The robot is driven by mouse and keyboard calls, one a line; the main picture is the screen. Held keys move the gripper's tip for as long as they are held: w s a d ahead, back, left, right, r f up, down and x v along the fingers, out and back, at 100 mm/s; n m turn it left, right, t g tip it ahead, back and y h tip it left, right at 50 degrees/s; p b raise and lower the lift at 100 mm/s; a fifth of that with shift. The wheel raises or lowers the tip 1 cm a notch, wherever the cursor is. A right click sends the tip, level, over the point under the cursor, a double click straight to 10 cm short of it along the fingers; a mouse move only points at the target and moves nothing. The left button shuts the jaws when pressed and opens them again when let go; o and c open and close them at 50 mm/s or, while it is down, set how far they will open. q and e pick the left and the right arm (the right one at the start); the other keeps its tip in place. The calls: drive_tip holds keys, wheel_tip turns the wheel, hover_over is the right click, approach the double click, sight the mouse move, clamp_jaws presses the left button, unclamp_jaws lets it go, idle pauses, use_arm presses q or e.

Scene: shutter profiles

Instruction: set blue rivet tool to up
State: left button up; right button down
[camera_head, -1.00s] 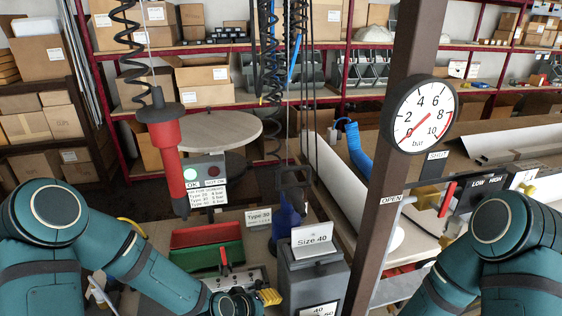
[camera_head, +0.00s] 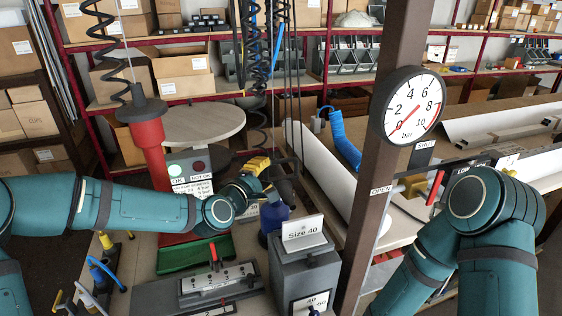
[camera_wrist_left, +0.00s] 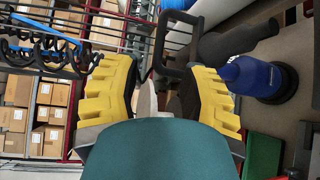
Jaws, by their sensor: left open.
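The blue rivet tool (camera_head: 275,216) stands near the middle of the bench in the head view, blue body low and dark part above. My left gripper (camera_head: 258,168), with yellow fingertips, is at its upper part and hides some of it. In the left wrist view the left gripper (camera_wrist_left: 165,92) is open. The tool's black frame and dark neck show beyond and between the fingers. Its blue body (camera_wrist_left: 256,78) lies to the right, past the right-hand finger. Whether a finger touches the tool, I cannot tell. My right arm shows at the right, but its gripper is out of view.
A red tool (camera_head: 148,135) hangs on a black coil at the left. A grey box marked Size 40 (camera_head: 304,265) stands just right of the blue tool. A brown post with a pressure gauge (camera_head: 412,105) rises at the right. A green bin (camera_head: 190,256) sits in front.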

sight(279, 162)
use_arm(q)
drive_tip(key=p+x, duration=0.1)
drive_tip(key=x, duration=0.8)
drive_tip(key=shift+w+d+f, duration=0.1)
drive_tip(key=shift+w, duration=0.15)
clamp_jaws()
